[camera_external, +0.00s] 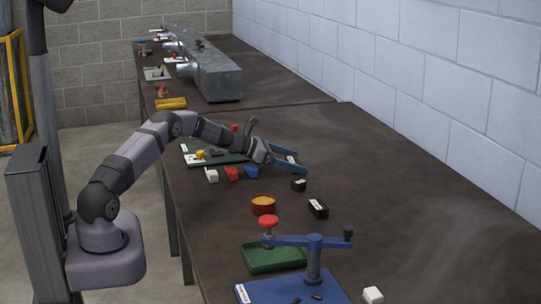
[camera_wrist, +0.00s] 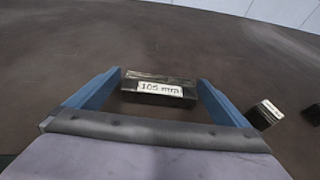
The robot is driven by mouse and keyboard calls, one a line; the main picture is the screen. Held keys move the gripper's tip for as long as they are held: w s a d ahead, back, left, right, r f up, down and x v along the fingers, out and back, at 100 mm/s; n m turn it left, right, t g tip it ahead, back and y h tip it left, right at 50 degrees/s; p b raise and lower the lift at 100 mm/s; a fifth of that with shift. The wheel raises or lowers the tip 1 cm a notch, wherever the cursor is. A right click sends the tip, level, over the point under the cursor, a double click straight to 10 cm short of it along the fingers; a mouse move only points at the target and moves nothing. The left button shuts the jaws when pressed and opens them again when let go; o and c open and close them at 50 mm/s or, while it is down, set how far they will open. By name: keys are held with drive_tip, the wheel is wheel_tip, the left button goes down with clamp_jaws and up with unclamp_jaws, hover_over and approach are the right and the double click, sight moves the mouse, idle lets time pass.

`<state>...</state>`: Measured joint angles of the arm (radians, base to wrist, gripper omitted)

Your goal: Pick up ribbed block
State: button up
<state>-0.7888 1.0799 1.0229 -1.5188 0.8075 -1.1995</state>
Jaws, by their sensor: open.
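My gripper (camera_external: 300,164) is open, its two blue fingers reaching low over the dark table. In the wrist view, a dark block with a white "105 mm" label (camera_wrist: 158,88) lies between the spread fingers, with a narrow gap visible on each side. No ribs can be made out on it, so I cannot tell whether it is the ribbed block. In the external view it is hard to make out between the fingers. Two other black blocks with pale labels, one small (camera_external: 298,184) and one larger (camera_external: 318,208), lie nearer the camera.
White, red and blue small blocks (camera_external: 232,173) stand left of the gripper. A round red-orange container (camera_external: 263,205), a green tray (camera_external: 272,257) and a blue lever fixture (camera_external: 314,262) stand nearer the camera. The table's right side is mostly clear.

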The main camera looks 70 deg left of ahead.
sight(294, 160)
drive_tip(key=shift+w, duration=0.1)
drive_tip(key=c, duration=1.4)
drive_tip(key=shift+r, duration=0.1)
drive_tip(key=shift+c, duration=0.7)
drive_tip(key=shift+r, duration=0.15)
wheel_tip(294, 160, up, 10)
drive_tip(key=shift+f, duration=0.1)
